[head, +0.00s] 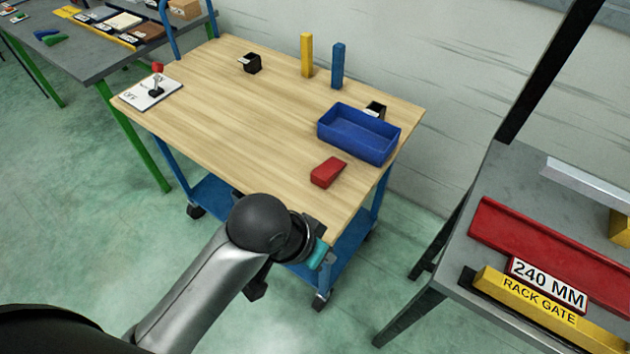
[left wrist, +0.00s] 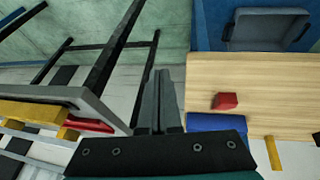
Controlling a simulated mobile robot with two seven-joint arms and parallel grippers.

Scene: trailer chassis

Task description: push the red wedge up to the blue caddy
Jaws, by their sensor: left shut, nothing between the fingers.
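The red wedge (head: 328,172) lies on the wooden cart top near its front right edge. The open blue caddy (head: 355,150) sits just behind it and to the right, with a narrow strip of wood between them. The left wrist view shows the wedge (left wrist: 224,101) and part of the caddy (left wrist: 215,121), the rest hidden by my gripper's mount. My left gripper (head: 318,256) is in front of the cart's near edge, apart from the wedge; its fingers are hard to make out there. In the left wrist view its fingers (left wrist: 159,76) are together and empty. My right gripper is not in view.
A yellow post (head: 307,55), a blue post (head: 338,66) and a black holder (head: 250,63) stand at the cart's back. A switch plate (head: 152,92) is at the left. A grey table with a red channel (head: 550,255) stands right. The cart top's middle is clear.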

